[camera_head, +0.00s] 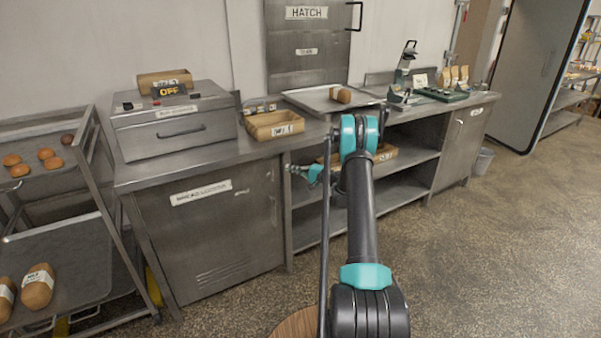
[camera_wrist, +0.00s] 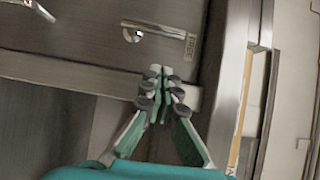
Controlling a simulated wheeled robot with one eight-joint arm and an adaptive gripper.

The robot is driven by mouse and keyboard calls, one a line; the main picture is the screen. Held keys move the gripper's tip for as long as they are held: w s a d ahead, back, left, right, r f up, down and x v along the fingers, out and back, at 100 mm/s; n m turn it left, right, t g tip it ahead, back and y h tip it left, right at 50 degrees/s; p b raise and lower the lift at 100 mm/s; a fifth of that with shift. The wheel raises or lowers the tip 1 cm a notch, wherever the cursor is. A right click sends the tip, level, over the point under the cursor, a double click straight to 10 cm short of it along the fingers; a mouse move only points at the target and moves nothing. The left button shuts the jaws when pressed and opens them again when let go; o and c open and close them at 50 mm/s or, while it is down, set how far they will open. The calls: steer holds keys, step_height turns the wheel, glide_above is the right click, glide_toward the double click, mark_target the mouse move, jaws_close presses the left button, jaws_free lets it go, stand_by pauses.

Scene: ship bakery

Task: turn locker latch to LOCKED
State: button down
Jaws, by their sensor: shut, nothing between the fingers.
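The bread locker (camera_head: 210,235) is a grey metal cabinet under the counter with a white name label on its door. In the wrist view, the latch (camera_wrist: 150,27) is a light metal lever with a round pivot at its left end, lying nearly level in the picture. In the head view my gripper (camera_head: 290,168) is at the right edge of the locker front; the latch is hard to make out there.
A pale bar handle (camera_wrist: 35,8) is at the top left of the wrist view. Open shelves (camera_head: 410,165) adjoin the locker on the right. A rack (camera_head: 105,205) with trays of bread stands at the left. The floor (camera_head: 490,240) at the right is clear.

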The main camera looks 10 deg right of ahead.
mark_target(271, 171)
steer(key=shift+a, duration=2.35)
